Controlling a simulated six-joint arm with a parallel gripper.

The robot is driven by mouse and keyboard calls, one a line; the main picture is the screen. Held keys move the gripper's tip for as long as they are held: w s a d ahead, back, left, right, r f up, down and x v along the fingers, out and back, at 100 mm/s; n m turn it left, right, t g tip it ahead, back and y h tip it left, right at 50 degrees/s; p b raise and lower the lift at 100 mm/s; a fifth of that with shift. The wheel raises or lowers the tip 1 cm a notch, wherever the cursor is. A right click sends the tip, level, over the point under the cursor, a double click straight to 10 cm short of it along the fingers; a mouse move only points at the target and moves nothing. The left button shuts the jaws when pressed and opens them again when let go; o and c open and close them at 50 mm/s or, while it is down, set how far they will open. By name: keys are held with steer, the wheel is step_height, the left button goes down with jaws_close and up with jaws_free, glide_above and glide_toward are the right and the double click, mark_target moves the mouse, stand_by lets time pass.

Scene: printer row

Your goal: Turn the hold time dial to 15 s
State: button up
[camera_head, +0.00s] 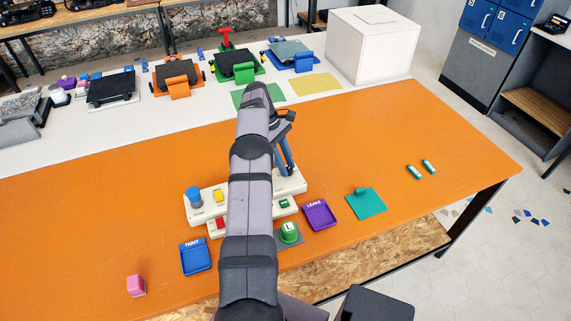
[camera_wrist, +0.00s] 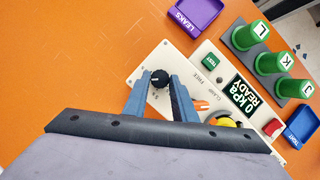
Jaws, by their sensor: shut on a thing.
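The hold time dial (camera_wrist: 159,78) is a small black round knob on the cream tester panel (camera_wrist: 148,61) in the wrist view. My gripper (camera_wrist: 160,80) has its two blue-grey fingers on either side of the dial and is shut on it. A small white mark shows on the dial, but its exact setting is too small to read. Scale print beside it is partly covered by the fingers. In the head view, my arm hides the dial and much of the panel (camera_head: 292,184); my gripper (camera_head: 287,168) reaches down to its far right end.
The wrist view shows a display (camera_wrist: 246,91) reading "0 kPa READY", a green button (camera_wrist: 209,60), a red button (camera_wrist: 272,127) and several green cylinders (camera_wrist: 272,62). A purple LEAKS tray (camera_head: 319,214) and blue TIGHT tray (camera_head: 196,257) flank the panel's front. The orange table's right side is mostly clear.

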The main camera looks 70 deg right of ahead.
steer(key=o, duration=1)
steer(key=shift+o, duration=0.2)
step_height(320, 180, up, 10)
